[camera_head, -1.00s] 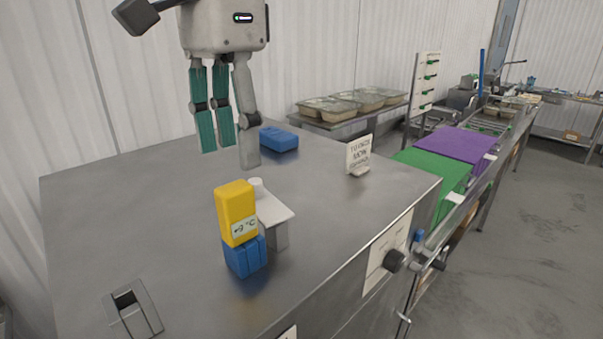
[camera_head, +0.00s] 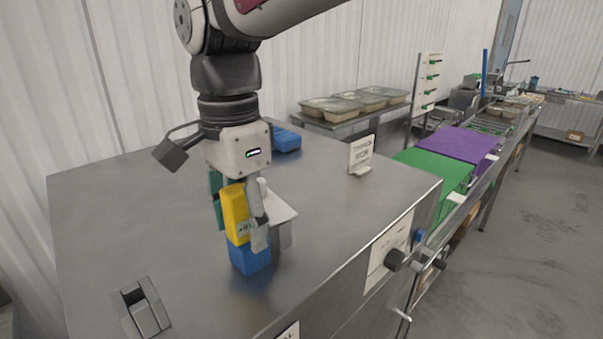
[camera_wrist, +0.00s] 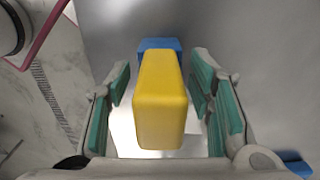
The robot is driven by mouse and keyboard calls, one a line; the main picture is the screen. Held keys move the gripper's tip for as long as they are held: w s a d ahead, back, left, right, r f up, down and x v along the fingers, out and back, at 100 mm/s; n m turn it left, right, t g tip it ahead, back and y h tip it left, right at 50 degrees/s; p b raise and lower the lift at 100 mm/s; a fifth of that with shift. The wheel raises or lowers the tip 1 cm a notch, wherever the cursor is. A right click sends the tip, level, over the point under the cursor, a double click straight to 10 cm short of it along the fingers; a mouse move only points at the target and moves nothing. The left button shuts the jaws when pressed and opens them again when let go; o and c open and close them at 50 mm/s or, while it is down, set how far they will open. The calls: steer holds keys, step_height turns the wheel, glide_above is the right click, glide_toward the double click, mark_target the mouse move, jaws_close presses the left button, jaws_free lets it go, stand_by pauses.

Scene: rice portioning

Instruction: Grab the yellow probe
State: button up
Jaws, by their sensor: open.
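The yellow probe (camera_head: 235,212) stands upright in a blue base (camera_head: 250,258) on the steel counter. My gripper (camera_head: 240,228) is lowered over it, fingers pointing down and partly hiding the probe. In the wrist view the probe (camera_wrist: 160,100) lies between the open fingers of my gripper (camera_wrist: 162,105), with a gap on both sides. The blue base (camera_wrist: 158,44) shows behind the probe in that view. The probe's display is mostly covered by a finger in the head view.
A small white-topped stand (camera_head: 280,208) is right beside the probe. A blue block (camera_head: 286,140) lies behind my gripper. A sign (camera_head: 360,154) stands near the counter's right edge, and a grey holder (camera_head: 142,308) is at front left. The counter's left part is clear.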

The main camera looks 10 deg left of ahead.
jaws_close()
steer(key=shift+r, duration=0.15)
